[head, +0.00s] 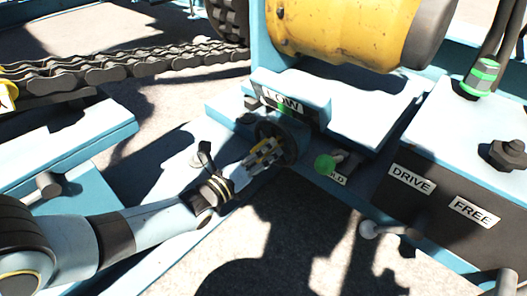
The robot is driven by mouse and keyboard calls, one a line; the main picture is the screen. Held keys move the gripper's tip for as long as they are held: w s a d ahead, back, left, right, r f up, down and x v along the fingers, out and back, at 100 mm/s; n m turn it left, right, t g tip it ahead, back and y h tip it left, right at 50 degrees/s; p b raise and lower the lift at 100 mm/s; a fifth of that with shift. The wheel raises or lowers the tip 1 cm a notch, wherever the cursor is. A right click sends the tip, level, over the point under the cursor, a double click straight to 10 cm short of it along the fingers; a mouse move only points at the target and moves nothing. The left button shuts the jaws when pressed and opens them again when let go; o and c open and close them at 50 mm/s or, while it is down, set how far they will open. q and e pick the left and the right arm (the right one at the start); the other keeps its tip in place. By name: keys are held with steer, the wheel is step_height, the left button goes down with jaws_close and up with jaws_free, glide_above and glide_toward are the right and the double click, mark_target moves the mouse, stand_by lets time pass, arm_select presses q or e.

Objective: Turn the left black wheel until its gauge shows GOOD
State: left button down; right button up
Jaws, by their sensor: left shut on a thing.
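The black wheel (290,143) sits on the front of a blue block near the middle of the head view. The gauge (282,104) just above it shows the word LOW, with a bit of green near its lower edge. My left gripper (268,152) reaches in from the lower left and is shut on the black wheel. Its striped fingers cover part of the wheel's face, so the exact grip on the rim is hard to see. My right gripper is not in view.
A green knob (325,163) stands close to the right of the wheel. A dark panel with DRIVE (411,179) and FREE (474,211) labels and a lever (385,230) is farther right. A heavy chain (130,68) runs at upper left, and a yellow motor (345,30) hangs above.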

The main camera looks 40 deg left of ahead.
arm_select(q)
steer(key=shift+f+m, duration=0.1)
steer(key=shift+m, duration=0.4)
steer(key=c, duration=0.6)
jaws_free()
steer(key=shift+o, duration=0.2)
steer(key=s+a, duration=0.1)
steer(key=s, duration=1.1)
stand_by(0.3)
